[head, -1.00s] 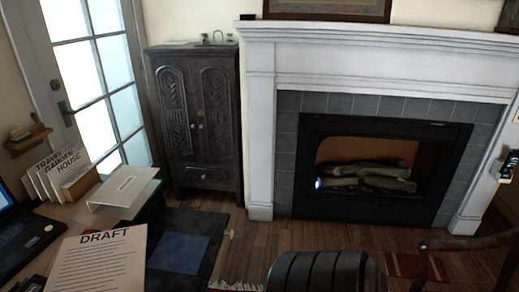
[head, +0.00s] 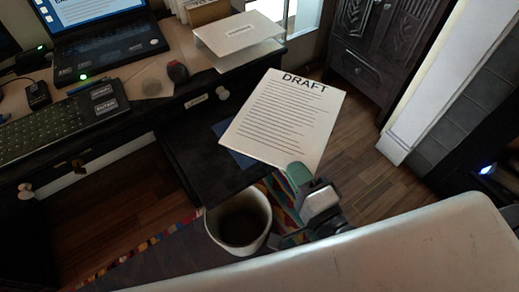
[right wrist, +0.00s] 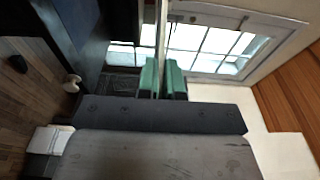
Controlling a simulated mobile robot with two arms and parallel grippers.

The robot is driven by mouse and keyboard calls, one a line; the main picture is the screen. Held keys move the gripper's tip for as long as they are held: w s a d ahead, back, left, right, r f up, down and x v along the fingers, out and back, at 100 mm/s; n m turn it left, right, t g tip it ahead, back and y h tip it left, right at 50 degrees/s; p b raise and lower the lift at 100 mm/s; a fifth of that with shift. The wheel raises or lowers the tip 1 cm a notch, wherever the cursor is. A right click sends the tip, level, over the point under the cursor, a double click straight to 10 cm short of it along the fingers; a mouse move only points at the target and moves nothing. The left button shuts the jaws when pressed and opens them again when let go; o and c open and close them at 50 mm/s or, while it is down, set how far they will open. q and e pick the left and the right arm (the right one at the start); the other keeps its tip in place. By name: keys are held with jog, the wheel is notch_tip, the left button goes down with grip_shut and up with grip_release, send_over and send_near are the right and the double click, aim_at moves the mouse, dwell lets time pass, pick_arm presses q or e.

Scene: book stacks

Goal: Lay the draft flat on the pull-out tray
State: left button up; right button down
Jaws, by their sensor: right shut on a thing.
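The draft (head: 285,115) is a white printed sheet headed "DRAFT", held tilted in the air in the head view. My right gripper (head: 300,178) is shut on its near edge. In the right wrist view, the sheet (right wrist: 161,45) shows nearly edge-on between the green fingertips (right wrist: 163,82). The black pull-out tray (head: 190,160) sticks out below the desk, left of and partly behind the sheet. A blue patch (head: 236,158) on the tray is partly covered by the sheet in the picture. My left gripper is not in view.
A pale bin (head: 240,248) stands on the floor near the tray's front corner. The tray's visible left part is bare.

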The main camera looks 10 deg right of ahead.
jog(key=s+a+f+n+y+b, duration=0.2)
jog(key=s+a+f+b, duration=0.15)
jog(key=f+b, duration=0.3)
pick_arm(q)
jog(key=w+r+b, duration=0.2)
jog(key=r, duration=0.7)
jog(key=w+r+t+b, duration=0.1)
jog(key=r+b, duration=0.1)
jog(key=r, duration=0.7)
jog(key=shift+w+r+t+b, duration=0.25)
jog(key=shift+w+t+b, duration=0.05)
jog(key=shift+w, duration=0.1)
pick_arm(e)
jog(key=w+f, duration=1.1)
jog(key=shift+f+g+y, duration=0.3)
jog(key=shift+f+y, duration=0.05)
jog(key=shift+y, duration=0.05)
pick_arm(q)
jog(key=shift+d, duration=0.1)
